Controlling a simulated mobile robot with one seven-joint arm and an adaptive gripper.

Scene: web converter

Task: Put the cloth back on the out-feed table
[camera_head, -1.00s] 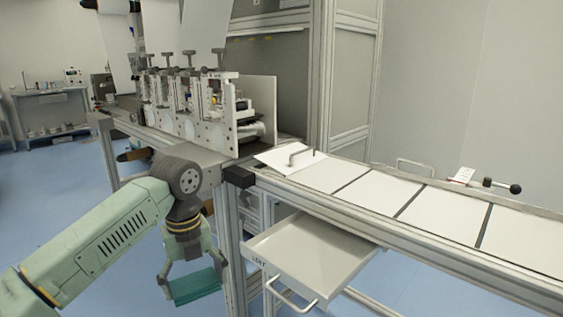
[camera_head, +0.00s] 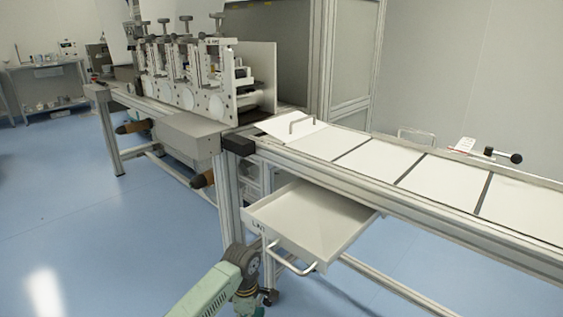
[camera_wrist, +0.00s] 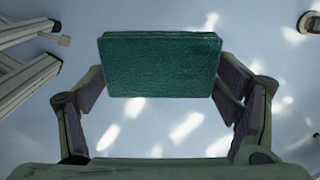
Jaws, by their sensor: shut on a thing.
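The cloth (camera_wrist: 160,65) is a folded dark green rectangle. In the wrist view my gripper (camera_wrist: 160,82) is shut on it, with a finger at its left and right sides, and the floor shows below. In the head view my arm is low at the bottom centre, near the drawer's front; the gripper and cloth are out of that picture. The out-feed table (camera_head: 390,208) runs from the centre to the right edge, with white sheets (camera_head: 382,157) lying in a row on top and dark gaps between them.
An open, empty-looking drawer (camera_head: 305,222) with a front handle (camera_head: 290,262) juts out below the table, close to my arm. The converter machine (camera_head: 205,100) stands at the table's left end. A black-knobbed lever (camera_head: 503,155) is at the table's back. Blue floor at left is clear.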

